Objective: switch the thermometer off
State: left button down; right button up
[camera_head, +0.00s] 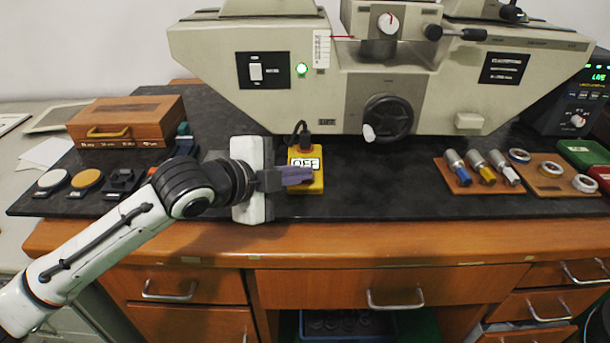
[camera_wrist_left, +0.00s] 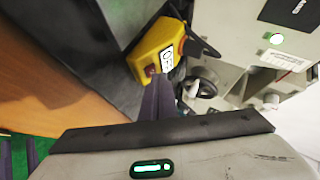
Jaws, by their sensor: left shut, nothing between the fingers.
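The yellow thermometer (camera_head: 313,183) lies on the dark bench mat below the large machine. Its white display shows the letters OFF, and a dark cable plug sits at its far end. My left gripper (camera_head: 308,176) is shut and empty, its purple-grey fingers reaching across the front part of the thermometer. In the left wrist view, the fingertips (camera_wrist_left: 157,78) are at the near end of the thermometer (camera_wrist_left: 152,42), beside a small dark red button (camera_wrist_left: 151,69). I cannot tell whether they touch it. My right gripper is not in view.
The large beige machine (camera_head: 220,60) stands behind, with a lit green lamp and a dark handwheel (camera_head: 388,117). A wooden box (camera_head: 125,122) and round pads are at the left. Wooden holders with tools (camera_head: 480,168) and rings (camera_head: 550,170) are at the right. The mat (camera_head: 385,190) right of the thermometer is clear.

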pick_arm(q)
jog(key=shift+s+r+p, duration=0.15)
jog(key=shift+r+p, duration=0.3)
jog(key=shift+p, duration=0.05)
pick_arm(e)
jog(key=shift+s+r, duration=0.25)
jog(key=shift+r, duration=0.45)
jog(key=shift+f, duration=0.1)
pick_arm(q)
notch_tip(320, 180, up, 5)
jog(key=s+p, duration=0.2)
jog(key=p, duration=0.5)
jog(key=shift+s+r, duration=0.2)
jog(key=shift+s, duration=0.2)
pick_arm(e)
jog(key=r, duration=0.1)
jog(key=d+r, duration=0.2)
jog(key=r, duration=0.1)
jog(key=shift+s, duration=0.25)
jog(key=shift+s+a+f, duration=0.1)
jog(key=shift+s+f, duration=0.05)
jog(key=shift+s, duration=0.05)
